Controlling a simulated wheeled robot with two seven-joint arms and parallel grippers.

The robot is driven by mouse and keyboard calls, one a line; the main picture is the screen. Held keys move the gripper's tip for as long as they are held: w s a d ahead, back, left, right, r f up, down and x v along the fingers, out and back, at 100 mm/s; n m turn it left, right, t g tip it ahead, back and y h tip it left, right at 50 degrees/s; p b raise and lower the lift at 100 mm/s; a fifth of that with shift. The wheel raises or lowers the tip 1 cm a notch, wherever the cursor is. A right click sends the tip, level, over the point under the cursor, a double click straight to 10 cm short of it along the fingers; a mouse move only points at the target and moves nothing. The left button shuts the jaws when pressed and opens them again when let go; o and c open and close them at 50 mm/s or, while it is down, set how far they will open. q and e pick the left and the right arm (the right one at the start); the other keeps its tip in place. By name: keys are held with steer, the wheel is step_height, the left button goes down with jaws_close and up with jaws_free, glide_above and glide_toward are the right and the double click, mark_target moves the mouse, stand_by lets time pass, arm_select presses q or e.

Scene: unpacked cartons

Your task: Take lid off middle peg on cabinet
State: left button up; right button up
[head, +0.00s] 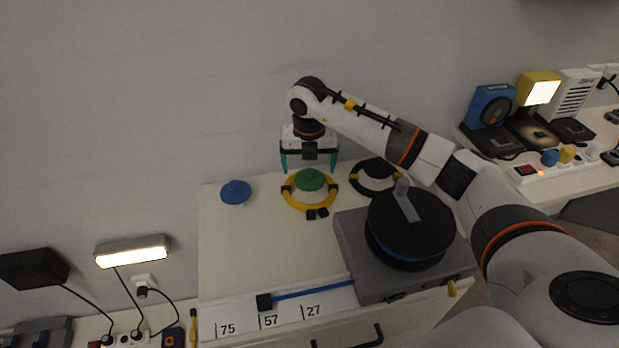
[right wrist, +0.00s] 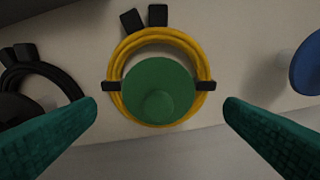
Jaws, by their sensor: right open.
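A green lid (head: 310,179) with a round knob sits in the middle of the cabinet top (head: 270,240), inside a yellow cable coil (head: 288,195). In the right wrist view the green lid (right wrist: 158,88) is centred, with the yellow coil (right wrist: 160,36) around it. The peg under it is hidden. My right gripper (head: 309,168) is open and empty, its teal fingers pointing down just behind the lid in the head view. In the right wrist view its fingertips (right wrist: 162,110) stand wide apart on either side of the lid, without touching it. My left gripper is not in view.
A blue lid (head: 236,192) sits left of the coil; a black cable coil (head: 374,177) lies right of it. A grey box with a black round pan-like object (head: 411,222) stands at the front right under my arm. The cabinet's left middle is clear.

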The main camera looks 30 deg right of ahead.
mark_target(310, 171)
steer(key=shift+w+d+f, duration=0.1)
steer(key=shift+f, duration=0.7)
steer(key=shift+w+d+f, duration=0.1)
steer(key=shift+f, duration=0.65)
steer(key=shift+c, duration=0.5)
steer(key=c, duration=0.9)
steer(key=shift+c, duration=0.3)
step_height(310, 171, up, 10)
steer(key=shift+f, duration=0.1)
